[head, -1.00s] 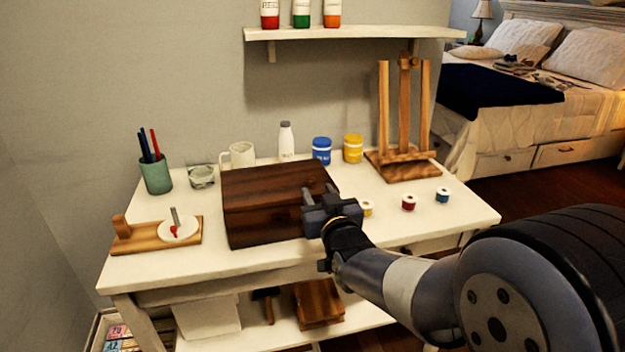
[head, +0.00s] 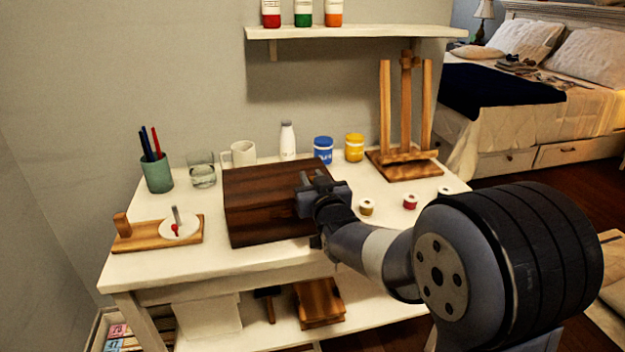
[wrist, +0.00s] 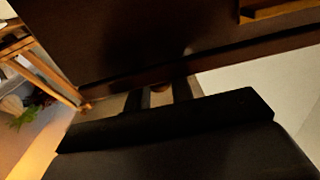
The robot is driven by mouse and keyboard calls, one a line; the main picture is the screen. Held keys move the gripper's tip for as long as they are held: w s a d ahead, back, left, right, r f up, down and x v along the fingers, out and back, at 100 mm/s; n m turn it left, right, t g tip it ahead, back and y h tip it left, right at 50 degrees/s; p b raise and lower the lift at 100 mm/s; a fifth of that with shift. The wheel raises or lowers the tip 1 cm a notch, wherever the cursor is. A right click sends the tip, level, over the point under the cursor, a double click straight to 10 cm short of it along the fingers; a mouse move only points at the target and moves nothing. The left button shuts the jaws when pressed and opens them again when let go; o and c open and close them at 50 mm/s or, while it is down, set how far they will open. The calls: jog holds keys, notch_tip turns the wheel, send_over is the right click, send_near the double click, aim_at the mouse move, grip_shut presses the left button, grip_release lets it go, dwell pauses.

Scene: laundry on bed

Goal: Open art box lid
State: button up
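The art box (head: 262,188) is a dark brown wooden box on the white table, and its lid looks closed. In the wrist view its dark brown surface (wrist: 150,40) fills the upper part. My gripper (head: 304,190) is at the box's right side, in front of its right edge in the head view. In the wrist view the two dark fingers (wrist: 162,94) are apart with a gap between them, close to the box's lower edge. I cannot tell whether they touch the box. My gripper hides part of the box's right side.
The white table (head: 160,264) also holds a palette board (head: 140,236), a pen cup (head: 157,174), a glass (head: 201,170), a mug (head: 240,154), a white bottle (head: 287,141), blue (head: 322,150) and yellow (head: 354,148) jars, small paint pots (head: 410,202) and an easel (head: 405,120).

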grip_shut()
